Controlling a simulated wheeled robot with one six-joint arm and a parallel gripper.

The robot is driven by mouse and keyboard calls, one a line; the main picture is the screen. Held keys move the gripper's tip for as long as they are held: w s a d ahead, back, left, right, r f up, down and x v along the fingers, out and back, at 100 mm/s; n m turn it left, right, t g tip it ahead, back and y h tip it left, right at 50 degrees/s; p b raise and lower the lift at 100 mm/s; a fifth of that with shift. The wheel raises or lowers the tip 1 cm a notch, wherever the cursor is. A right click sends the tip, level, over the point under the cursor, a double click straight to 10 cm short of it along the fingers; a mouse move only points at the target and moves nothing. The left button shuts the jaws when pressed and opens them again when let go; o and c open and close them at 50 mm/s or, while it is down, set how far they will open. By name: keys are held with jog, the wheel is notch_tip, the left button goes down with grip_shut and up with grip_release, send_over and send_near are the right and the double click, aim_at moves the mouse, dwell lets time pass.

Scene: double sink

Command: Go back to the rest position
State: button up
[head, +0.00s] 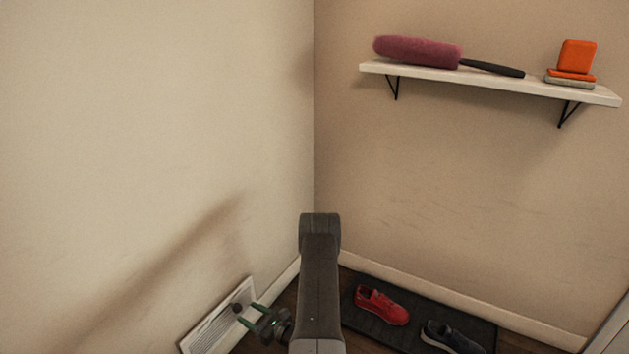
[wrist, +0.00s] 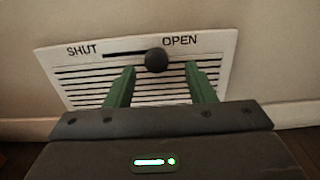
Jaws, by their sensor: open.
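My gripper (head: 254,312) is low near the left wall, in front of a white floor vent (head: 215,320). In the wrist view its two green fingers (wrist: 160,88) are spread apart with nothing between them. The vent (wrist: 85,85) carries the words SHUT on the left and OPEN on the right. Its round dark knob (wrist: 156,60) sits in the slot toward the OPEN side, just beyond and between the fingertips. Whether the fingers touch the vent face cannot be told. My arm rises in the middle of the head view.
A dark mat (head: 365,322) on the floor holds a red shoe (head: 382,305) and a dark shoe (head: 452,337). A wall shelf (head: 540,88) at upper right bears a pink duster (head: 417,51) and orange items (head: 576,57). The left wall is close to my gripper.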

aim_at(238, 311)
jog(key=b+x, duration=0.1)
jog(key=x, duration=0.3)
jog(key=shift+a, duration=0.1)
jog(key=shift+s+a, duration=0.35)
jog(key=shift+s, duration=0.15)
